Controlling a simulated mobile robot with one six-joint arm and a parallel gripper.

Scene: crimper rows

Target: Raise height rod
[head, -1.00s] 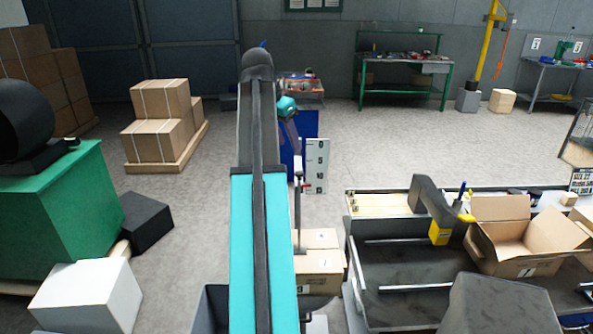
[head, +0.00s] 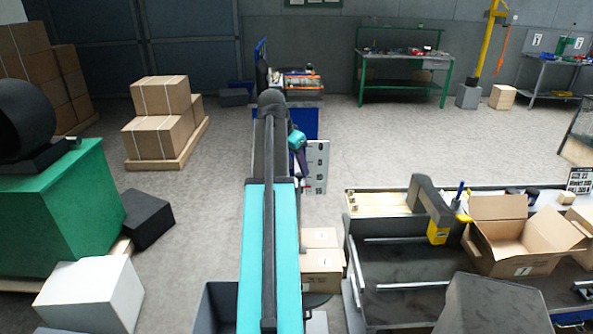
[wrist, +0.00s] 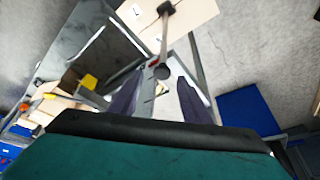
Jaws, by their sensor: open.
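The height rod (wrist: 164,35) shows in the wrist view as a thin grey bar with a round dark knob (wrist: 162,72) at its near end. My gripper (wrist: 159,88) is open, with one dark finger on each side of the knob in the picture. I cannot tell how far the knob is from the fingertips, and neither finger visibly grips it. In the head view my gripper (head: 302,163) is beside the white scale plate (head: 318,168) with its numbers. My arm hides most of the rod there.
Cardboard boxes (head: 320,262) lie low, right of my arm. A metal-framed bench (head: 395,305) with a yellow-tipped grey tool (head: 430,205) and an open carton (head: 525,240) stands at right. A blue cabinet (head: 298,120) stands behind my gripper.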

